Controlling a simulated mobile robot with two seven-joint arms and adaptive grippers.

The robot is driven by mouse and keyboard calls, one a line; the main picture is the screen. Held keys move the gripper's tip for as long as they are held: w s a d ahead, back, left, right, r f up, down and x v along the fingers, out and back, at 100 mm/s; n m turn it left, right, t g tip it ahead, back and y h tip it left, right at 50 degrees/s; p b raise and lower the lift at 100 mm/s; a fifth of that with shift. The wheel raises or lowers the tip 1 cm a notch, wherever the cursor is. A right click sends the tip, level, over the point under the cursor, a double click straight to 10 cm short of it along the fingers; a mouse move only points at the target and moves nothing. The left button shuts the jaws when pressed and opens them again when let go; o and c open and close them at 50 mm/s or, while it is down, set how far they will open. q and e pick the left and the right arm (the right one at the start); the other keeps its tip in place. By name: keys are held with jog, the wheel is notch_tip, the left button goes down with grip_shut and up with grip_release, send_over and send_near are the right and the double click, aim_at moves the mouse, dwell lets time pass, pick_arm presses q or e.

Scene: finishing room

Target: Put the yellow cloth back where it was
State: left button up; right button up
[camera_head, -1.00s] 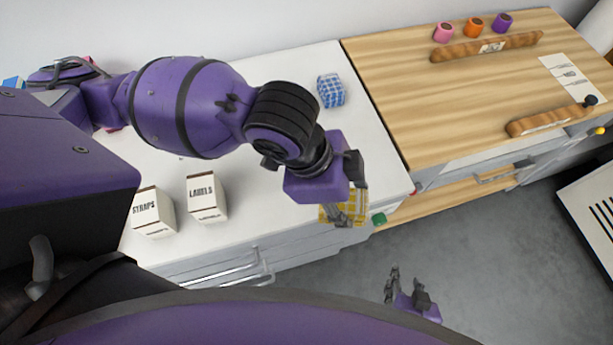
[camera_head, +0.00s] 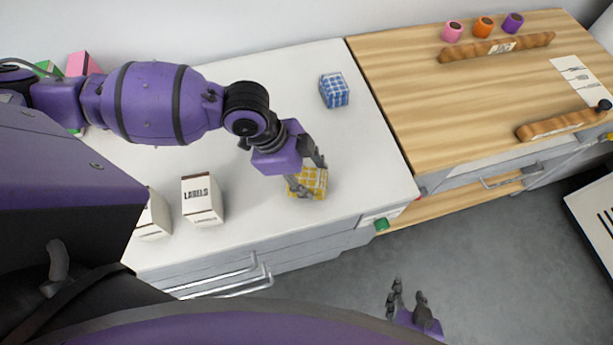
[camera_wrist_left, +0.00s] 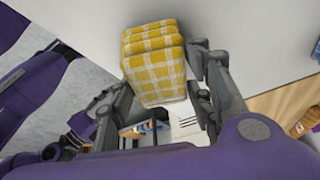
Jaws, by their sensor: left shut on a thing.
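The folded yellow checked cloth (camera_head: 313,183) is over the white worktop (camera_head: 255,215), near its front edge. It cannot be told whether the cloth touches the top. My left gripper (camera_head: 308,177) is shut on the cloth. In the left wrist view the yellow cloth (camera_wrist_left: 155,60) sits between the two fingers, its folded layers showing. A blue checked cloth (camera_head: 334,90) lies further back on the white top. My right gripper (camera_head: 408,300) is low at the front, over the floor, its fingers apart and empty.
A LABELS box (camera_head: 202,200) stands left of the yellow cloth, beside another white box (camera_head: 153,218) partly hidden by my arm. A wooden worktop (camera_head: 440,110) adjoins on the right, with wooden bars and coloured cups. White surface between the two cloths is clear.

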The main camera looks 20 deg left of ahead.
pick_arm(q)
jog(key=shift+f, duration=0.6)
jog(key=o, duration=1)
jog(key=v, duration=1.2)
jog(key=shift+p, duration=0.3)
